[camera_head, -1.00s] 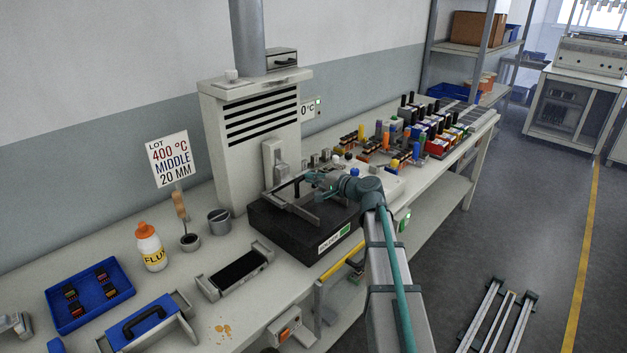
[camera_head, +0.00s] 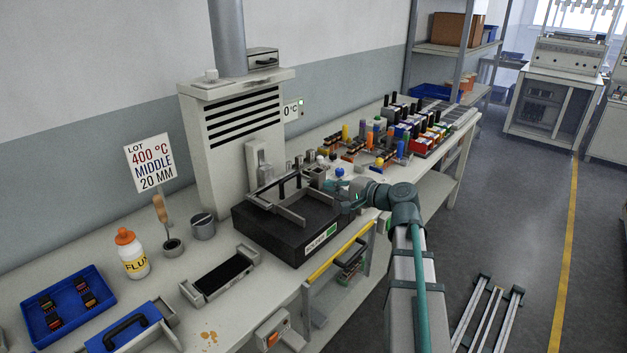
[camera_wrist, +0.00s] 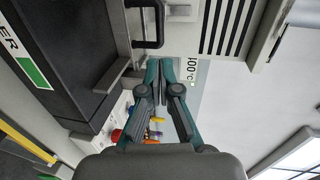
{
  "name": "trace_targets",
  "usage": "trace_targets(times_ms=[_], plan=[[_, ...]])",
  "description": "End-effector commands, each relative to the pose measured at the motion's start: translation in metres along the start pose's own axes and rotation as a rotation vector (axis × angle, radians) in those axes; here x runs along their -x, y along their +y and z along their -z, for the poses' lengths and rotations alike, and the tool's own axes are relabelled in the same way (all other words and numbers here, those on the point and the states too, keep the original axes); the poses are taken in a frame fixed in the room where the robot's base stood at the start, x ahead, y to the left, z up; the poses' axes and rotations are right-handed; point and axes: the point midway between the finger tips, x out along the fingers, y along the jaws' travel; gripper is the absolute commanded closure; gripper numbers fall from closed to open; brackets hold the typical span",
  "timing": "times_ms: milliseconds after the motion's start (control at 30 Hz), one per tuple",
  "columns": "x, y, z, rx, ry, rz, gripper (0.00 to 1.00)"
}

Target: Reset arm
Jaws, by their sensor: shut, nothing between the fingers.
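My gripper (camera_wrist: 164,72) is shut and empty in the wrist view, its two teal fingertips together. In the head view my arm's end hangs in the air at the right end of the black solder unit (camera_head: 270,235), and the fingers are too small there to make out. The same black unit fills the upper left of the wrist view (camera_wrist: 60,50). A grey metal bracket (camera_head: 296,209) sits on its top. I cannot tell the exact gap between my gripper and the unit.
A vented cabinet (camera_head: 225,125) stands behind the solder unit. Coloured connectors (camera_head: 420,135) crowd the bench to the right. A blue tray (camera_head: 70,308), a flux bottle (camera_head: 132,255) and a lot sign (camera_head: 150,163) are at left. A yellow rail (camera_head: 338,258) runs along the front.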

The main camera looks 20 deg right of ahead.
Motion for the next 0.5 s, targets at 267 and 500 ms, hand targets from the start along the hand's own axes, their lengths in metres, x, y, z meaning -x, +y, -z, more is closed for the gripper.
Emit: trace_targets(times_ms=[267,500], plan=[[0.010,0.024,0.020,0.033,0.046,-0.041,1.00],[0.047,0.132,0.093,0.192,0.207,-0.257,1.00]])
